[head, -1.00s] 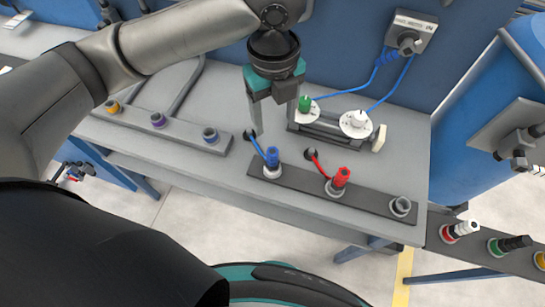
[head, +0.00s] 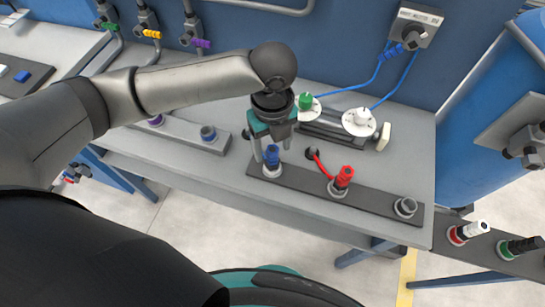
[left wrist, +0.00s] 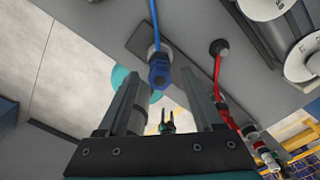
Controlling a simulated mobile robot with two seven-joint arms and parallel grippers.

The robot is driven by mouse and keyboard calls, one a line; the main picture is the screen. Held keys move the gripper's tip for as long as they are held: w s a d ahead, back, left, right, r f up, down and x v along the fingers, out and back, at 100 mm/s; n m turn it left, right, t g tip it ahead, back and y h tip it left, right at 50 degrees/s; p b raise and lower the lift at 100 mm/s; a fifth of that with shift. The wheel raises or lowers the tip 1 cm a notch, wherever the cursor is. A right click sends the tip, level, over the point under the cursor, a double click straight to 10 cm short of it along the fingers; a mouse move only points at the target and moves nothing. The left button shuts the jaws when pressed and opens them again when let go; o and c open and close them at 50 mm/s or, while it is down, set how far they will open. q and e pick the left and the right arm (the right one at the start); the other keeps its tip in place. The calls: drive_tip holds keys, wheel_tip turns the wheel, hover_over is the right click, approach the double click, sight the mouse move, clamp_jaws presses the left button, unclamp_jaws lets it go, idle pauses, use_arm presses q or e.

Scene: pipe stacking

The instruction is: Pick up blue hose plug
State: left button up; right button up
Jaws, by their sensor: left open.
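The blue hose plug (head: 272,154) stands upright in the left socket of the dark rail (head: 308,183) at the table's front. In the left wrist view the blue plug (left wrist: 158,75) and its blue hose lie just beyond the fingers, roughly between them. My left gripper (head: 272,150) is over the plug, with its fingers pointing down, partly overlapping it in the head view. Its fingers show apart and empty in the left wrist view (left wrist: 168,100). Whether the fingers touch the plug cannot be told. My right gripper is not seen.
A red hose plug (head: 343,176) stands beside the blue one, and an empty socket (head: 405,207) is at the rail's right end. Behind, a dark fixture holds a green-knobbed dial and a white dial (head: 359,121). A second rail (head: 190,132) lies at left.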

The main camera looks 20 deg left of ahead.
sight(272, 160)
use_arm(q)
wheel_tip(272, 160, down, 3)
drive_tip(key=shift+f+b, duration=0.1)
drive_tip(key=shift+b, duration=0.2)
clamp_jaws()
idle(1.2)
